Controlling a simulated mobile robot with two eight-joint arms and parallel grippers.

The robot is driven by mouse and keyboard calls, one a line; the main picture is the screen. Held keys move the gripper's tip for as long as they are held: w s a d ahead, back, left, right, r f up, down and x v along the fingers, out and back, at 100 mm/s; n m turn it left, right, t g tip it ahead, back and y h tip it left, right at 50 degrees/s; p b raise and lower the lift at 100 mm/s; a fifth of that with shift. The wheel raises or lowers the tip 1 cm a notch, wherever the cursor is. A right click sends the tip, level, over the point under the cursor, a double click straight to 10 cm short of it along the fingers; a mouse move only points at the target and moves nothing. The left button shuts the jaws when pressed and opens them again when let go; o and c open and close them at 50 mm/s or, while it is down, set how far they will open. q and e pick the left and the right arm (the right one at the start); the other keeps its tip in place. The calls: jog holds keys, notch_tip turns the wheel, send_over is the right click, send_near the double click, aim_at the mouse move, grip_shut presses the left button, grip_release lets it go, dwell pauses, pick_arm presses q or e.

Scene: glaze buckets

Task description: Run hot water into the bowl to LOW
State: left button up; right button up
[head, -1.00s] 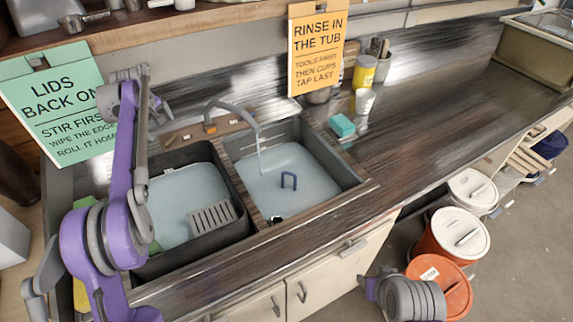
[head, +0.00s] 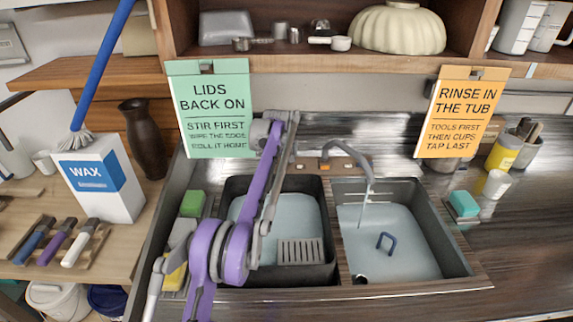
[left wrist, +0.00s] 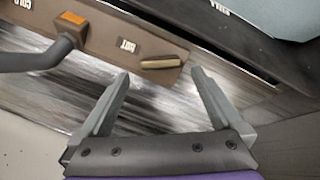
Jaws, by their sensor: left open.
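The sink has a dark left basin (head: 233,192) and a grey right basin (head: 458,255), both with pale bluish bottoms or water; which I cannot tell. The curved tap (head: 371,172) points over the right basin, and a thin stream (head: 362,214) seems to fall from it. In the left wrist view, the tap's wooden deck (left wrist: 108,38) carries a HOT label (left wrist: 127,45) beside a small brass lever (left wrist: 161,63). My left gripper (left wrist: 160,75) is open and empty, its fingertips on either side of the lever, apparently not touching it. My right gripper is out of view.
An orange sign (head: 462,110) and green sign (head: 212,108) hang behind. A cream ribbed bowl (head: 396,29) is on the shelf. The right counter is mostly clear.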

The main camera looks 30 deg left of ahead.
aim_at(284, 165)
pick_arm(q)
jog(key=shift+x, duration=1.85)
jog(key=shift+s, duration=0.1)
jog(key=c, duration=1.3)
